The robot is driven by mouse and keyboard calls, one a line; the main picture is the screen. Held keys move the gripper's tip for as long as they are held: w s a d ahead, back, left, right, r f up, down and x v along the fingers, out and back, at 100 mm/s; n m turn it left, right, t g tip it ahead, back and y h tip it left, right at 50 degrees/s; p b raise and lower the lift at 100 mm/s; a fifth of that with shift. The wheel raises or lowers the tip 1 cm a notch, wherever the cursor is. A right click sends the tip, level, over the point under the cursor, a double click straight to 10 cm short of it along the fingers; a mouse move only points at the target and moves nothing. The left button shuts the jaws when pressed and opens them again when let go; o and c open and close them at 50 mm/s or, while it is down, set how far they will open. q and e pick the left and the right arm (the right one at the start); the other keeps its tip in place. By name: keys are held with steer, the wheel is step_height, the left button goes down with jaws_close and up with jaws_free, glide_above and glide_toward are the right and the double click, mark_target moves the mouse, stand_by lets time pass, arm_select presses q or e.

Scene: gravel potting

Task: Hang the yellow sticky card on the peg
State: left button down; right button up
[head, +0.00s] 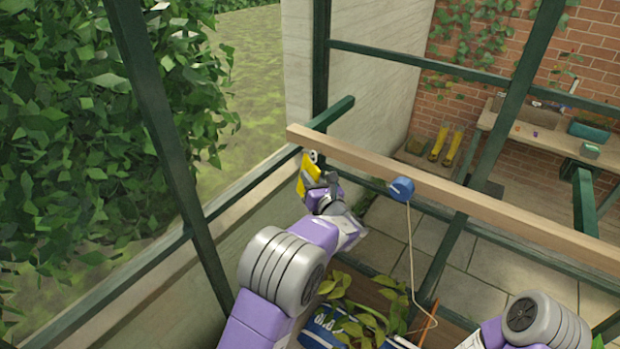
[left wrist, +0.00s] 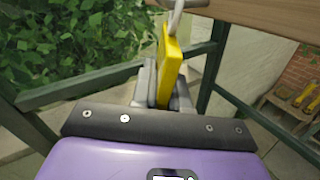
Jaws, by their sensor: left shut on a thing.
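The yellow sticky card (head: 309,172) is held up at the left end of a wooden rail. My left gripper (head: 318,187) is shut on its lower part. In the left wrist view the card (left wrist: 172,62) stands upright between the fingers (left wrist: 165,90), seen nearly edge-on. A pale loop (left wrist: 175,20) rises from its top to a grey peg (left wrist: 180,3) at the rail. In the head view a small pale peg end (head: 313,156) shows right at the card's top. I cannot tell whether the loop is around the peg or only beside it. My right gripper is outside the view.
The wooden rail (head: 500,221) runs across to the right. A blue round item (head: 401,189) with a hanging cord is on it. Green frame posts (head: 172,140) stand close by. Leafy plants (head: 355,315) and a blue bag (head: 325,330) are below. Yellow boots (head: 446,144) stand far back.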

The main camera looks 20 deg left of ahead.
arm_select(q)
steer(key=c, duration=1.1)
jaws_free()
steer(key=shift+o, duration=0.2)
steer(key=b+v, duration=0.1)
steer(key=v, duration=0.6)
steer(key=shift+s+d, duration=0.2)
steer(key=shift+s, duration=0.05)
